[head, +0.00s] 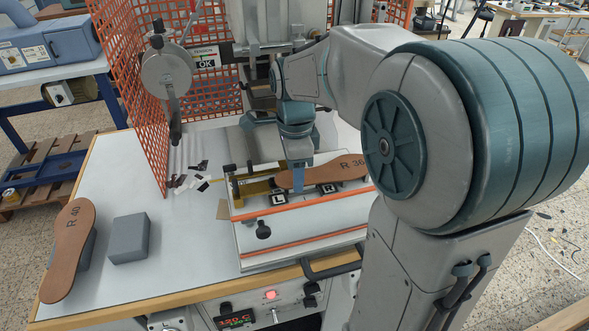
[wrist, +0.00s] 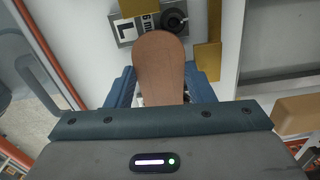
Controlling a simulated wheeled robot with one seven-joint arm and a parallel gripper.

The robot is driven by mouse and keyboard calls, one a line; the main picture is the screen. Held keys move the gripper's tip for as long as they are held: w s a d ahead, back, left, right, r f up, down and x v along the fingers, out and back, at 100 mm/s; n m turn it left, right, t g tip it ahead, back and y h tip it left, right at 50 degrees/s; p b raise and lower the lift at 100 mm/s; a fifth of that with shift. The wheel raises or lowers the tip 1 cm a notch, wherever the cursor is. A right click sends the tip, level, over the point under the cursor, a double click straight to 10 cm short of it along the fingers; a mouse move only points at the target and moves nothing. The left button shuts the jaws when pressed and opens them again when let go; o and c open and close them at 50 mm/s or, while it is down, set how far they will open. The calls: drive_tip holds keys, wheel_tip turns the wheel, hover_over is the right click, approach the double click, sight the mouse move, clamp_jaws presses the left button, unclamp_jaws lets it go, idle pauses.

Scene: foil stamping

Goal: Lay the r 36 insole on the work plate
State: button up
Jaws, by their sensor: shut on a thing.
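The brown R 36 insole (head: 325,173) is over the white work plate (head: 300,216) of the press in the head view, its marked end to the right. My gripper (head: 298,180) is shut on the insole near its left part. In the wrist view the insole (wrist: 160,58) points up from between the blue fingers (wrist: 160,92), its rounded end close to the L block (wrist: 140,28). The fingertips are partly hidden by the insole. I cannot tell whether the insole touches the plate.
Orange mesh guards (head: 130,75) rise behind. Dark scraps (head: 190,178) lie left of the plate.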

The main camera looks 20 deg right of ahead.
drive_tip(key=o, duration=1.1)
